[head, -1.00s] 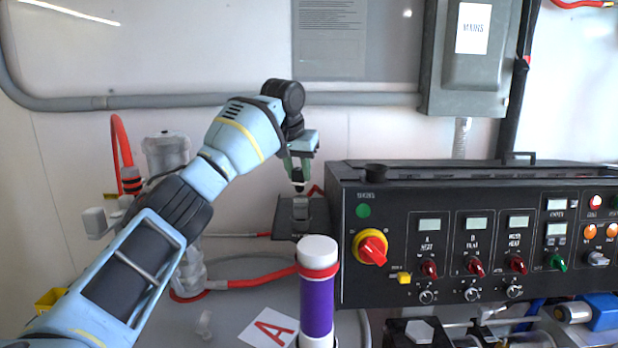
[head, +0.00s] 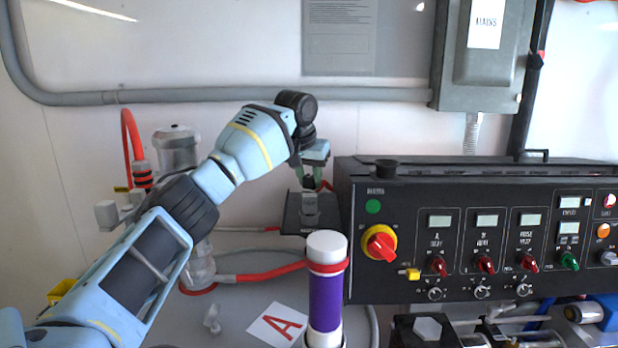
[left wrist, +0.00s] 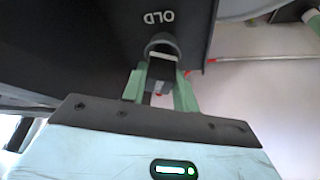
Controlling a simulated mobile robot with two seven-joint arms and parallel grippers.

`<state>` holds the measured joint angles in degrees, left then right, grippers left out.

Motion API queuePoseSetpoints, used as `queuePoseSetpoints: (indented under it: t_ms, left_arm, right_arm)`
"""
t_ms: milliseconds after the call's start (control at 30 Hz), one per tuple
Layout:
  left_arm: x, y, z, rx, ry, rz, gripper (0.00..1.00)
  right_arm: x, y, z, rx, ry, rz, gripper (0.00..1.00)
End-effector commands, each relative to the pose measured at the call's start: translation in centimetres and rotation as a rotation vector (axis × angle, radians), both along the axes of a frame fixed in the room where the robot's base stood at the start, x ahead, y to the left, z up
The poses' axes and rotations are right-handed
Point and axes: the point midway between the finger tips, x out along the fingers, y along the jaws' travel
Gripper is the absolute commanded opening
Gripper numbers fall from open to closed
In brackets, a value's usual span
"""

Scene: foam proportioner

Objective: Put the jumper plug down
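My left gripper (head: 309,180) is above a dark bracket (head: 293,219) beside the control panel. Its green fingers (left wrist: 160,90) are on both sides of a small dark plug with a pale face, the jumper plug (left wrist: 162,72), and appear closed on it. The plug's far end is at a round grey holder (left wrist: 157,42) on a dark plate lettered "OLD"; I cannot tell how deep it sits. In the head view, a grey block (head: 310,206) stands on the bracket, right below the fingers. My right gripper is in neither view.
The black control panel (head: 400,285) with knobs stands close to the right of the bracket. A purple cylinder with a white cap (head: 325,300) stands in front. A red hose (head: 265,274) and a clear canister (head: 176,145) are to the left. A card marked A (head: 278,325) lies on the table.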

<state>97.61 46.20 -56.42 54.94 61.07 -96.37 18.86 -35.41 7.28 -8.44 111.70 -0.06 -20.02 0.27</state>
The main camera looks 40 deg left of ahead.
Motion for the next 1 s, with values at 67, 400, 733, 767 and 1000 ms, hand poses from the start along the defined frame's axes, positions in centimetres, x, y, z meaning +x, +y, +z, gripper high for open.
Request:
queuePoseSetpoints:
  t_ms: [67,400,733,767,1000]
  left_arm:
    - [0.0,0.0,0.0,0.000,0.001,0.000,0.39]
    - [0.0,0.0,0.0,0.000,0.001,0.000,0.50]
    - [-1.2,-0.4,3.3,0.000,-0.002,-0.001,0.50]
    - [-1.4,-0.5,3.8,0.000,-0.003,-0.002,0.50]
    - [-3.2,-1.1,8.2,-0.001,-0.002,-0.001,0.50]
  right_arm:
    - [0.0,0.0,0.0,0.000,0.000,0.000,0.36]
    - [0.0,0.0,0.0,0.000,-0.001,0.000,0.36]
    - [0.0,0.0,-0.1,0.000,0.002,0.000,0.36]
    - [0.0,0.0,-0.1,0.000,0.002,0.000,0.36]
    - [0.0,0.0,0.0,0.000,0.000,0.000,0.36]
